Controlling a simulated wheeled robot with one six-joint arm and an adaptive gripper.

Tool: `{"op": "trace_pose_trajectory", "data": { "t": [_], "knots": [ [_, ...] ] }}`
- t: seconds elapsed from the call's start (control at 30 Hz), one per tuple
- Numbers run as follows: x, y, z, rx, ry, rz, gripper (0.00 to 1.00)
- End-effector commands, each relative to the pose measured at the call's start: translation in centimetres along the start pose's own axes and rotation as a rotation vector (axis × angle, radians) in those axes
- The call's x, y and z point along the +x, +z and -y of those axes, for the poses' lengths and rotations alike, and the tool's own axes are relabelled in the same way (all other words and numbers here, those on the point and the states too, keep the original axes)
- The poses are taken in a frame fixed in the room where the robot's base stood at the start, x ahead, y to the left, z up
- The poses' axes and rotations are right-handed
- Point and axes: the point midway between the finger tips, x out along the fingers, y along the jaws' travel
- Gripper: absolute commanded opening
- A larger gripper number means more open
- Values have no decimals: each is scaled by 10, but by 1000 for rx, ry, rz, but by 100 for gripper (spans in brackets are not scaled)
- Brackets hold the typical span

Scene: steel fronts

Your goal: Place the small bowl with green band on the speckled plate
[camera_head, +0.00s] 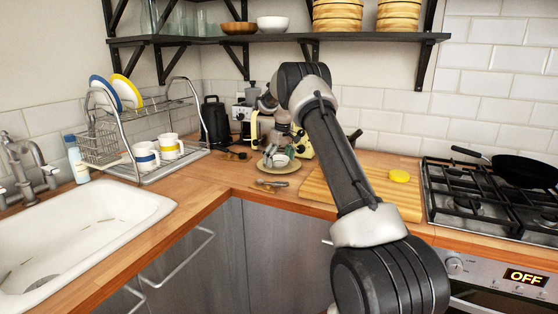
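The plate (284,170), tan and too small here for its speckles to be made out, lies on the wooden counter near the inner corner. A small whitish bowl with a greenish band (281,160) shows at the plate, within the plate's outline. My gripper (272,153) points down right at the bowl, its fingertips small and dark against it. I cannot tell whether the fingers touch the bowl, or whether the bowl rests on the plate or hangs just above it. My wrist and the gripper body hide part of what stands behind.
A wooden cutting board (316,188) with a yellow round item (399,176) lies to the right. The stove (480,195) carries a black pan (524,170). A kettle (214,120) and coffee machine stand behind left. A dish rack (147,170) and sink (80,235) are left.

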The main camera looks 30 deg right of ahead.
Motion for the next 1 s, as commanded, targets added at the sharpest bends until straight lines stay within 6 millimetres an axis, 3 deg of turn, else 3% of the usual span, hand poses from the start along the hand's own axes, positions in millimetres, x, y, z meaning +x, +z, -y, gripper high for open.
{"op": "trace_pose_trajectory", "data": {
  "t": [0.3,0.43,0.8,1.0],
  "knots": [
    [-1,0,0,0,0,0,99],
    [-10,-1,0,0,1,-3,99],
    [-88,-1,0,0,2,-4,99],
    [-116,-1,0,0,1,-1,99]
  ]
}}
